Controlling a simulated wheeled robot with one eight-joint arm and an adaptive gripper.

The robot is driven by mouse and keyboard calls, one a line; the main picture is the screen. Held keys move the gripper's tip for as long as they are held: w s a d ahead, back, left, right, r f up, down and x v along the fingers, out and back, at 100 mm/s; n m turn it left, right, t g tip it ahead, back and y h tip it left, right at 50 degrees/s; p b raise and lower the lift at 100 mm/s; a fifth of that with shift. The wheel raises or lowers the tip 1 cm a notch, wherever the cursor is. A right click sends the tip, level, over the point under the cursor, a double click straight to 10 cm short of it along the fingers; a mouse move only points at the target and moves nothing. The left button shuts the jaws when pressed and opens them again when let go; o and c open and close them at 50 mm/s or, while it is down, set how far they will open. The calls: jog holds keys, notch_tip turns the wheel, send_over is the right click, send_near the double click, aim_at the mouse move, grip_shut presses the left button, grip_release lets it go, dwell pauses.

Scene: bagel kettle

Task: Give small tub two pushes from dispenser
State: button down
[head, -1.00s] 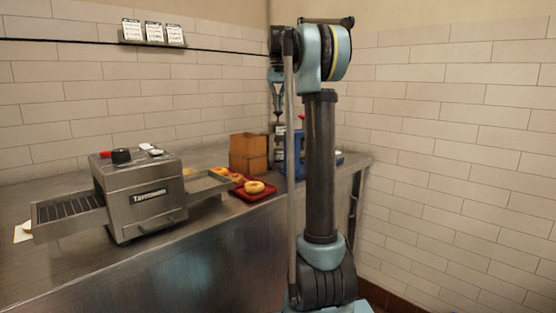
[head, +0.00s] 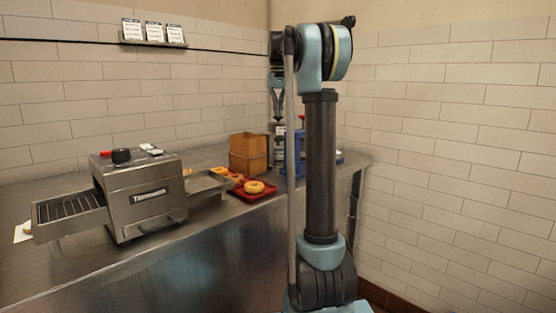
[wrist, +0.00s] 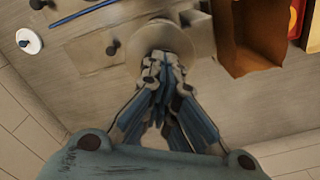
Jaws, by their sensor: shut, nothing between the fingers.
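My gripper (head: 277,118) is shut and points down at the back of the counter. In the wrist view its closed fingertips (wrist: 163,64) are over a pale round top (wrist: 185,40), which looks like the dispenser. In the head view the dispenser (head: 279,157) stands under my gripper, partly hidden by my arm and the blue thing beside it. I cannot tell whether the fingertips touch its top. The small tub cannot be made out for sure. A small white round thing (wrist: 28,41) with a dark centre lies at the left of the wrist view.
A brown box (head: 248,153) stands left of the dispenser. A red tray (head: 255,194) with bagels is in front of it. A blue thing (head: 298,158) stands close on the right. A steel toaster (head: 145,195) occupies the counter's left. Tiled walls are behind and right.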

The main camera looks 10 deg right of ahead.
jog(key=shift+r, duration=2.45)
jog(key=shift+f, duration=0.1)
jog(key=shift+f, duration=2.35)
jog(key=shift+r, duration=2.45)
notch_tip(320, 180, up, 6)
